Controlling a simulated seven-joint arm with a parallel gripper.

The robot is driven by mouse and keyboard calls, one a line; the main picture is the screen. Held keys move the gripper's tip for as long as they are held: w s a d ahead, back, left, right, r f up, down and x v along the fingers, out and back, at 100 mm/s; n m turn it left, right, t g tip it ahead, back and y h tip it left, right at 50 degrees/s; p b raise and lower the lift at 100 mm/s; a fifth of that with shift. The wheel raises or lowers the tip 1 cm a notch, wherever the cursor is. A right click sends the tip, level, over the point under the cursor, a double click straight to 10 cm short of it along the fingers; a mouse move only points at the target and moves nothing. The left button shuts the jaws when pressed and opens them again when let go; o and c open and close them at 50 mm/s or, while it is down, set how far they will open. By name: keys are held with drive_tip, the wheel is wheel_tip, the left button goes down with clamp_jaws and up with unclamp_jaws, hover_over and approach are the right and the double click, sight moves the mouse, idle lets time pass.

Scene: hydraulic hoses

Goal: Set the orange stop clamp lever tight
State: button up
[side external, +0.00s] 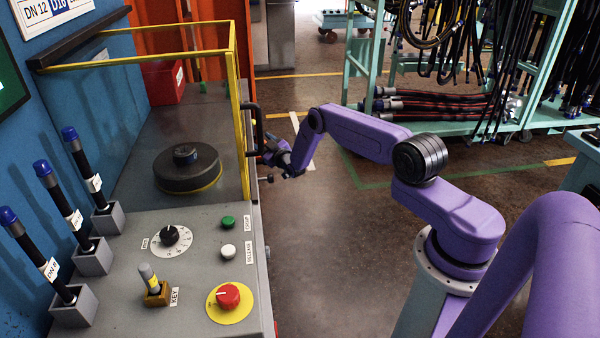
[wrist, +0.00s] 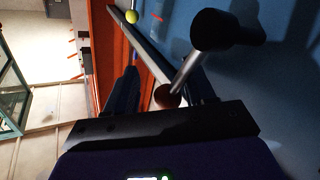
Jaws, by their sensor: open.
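In the wrist view a lever with a black knob (wrist: 228,30) and a silver rod (wrist: 184,70) runs down to a round orange-brown hub (wrist: 168,96). This looks like the stop clamp lever. The dark blue fingers of my gripper (wrist: 163,86) stand apart, with the hub and lower rod showing between them. I cannot tell whether they touch the lever. In the side view my gripper (side external: 268,156) is at the bench's right side, near the black handle. A small dark knob on a thin rod (side external: 266,179) shows just below it; the hub is hidden there.
The bench (side external: 130,215) carries a black round fixture (side external: 187,168), a red stop button (side external: 228,296) and upright hoses in grey holders. A yellow guard frame (side external: 241,110) and a black handle (side external: 256,130) stand close to my gripper.

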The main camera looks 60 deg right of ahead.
drive_tip(key=v, duration=1.7)
drive_tip(key=s+d+f+m+t+y, duration=0.1)
drive_tip(key=d+f+m+t+y, duration=0.2)
drive_tip(key=d+f+m+y, duration=0.1)
drive_tip(key=shift+d+f+m+t+y, duration=0.4)
drive_tip(key=shift+f+m+y, duration=0.4)
drive_tip(key=shift+f+m, duration=0.25)
drive_tip(key=shift+r, duration=0.1)
drive_tip(key=shift+c, duration=0.2)
wheel_tip(320, 180, up, 13)
drive_tip(key=d+n+g+y, duration=0.3)
drive_tip(key=n+g, duration=0.4)
drive_tip(key=g, duration=0.1)
drive_tip(key=x, duration=1.7)
drive_tip(key=shift+w+a+r, duration=0.1)
drive_tip(key=shift+w+r, duration=0.15)
drive_tip(key=shift+w, duration=0.25)
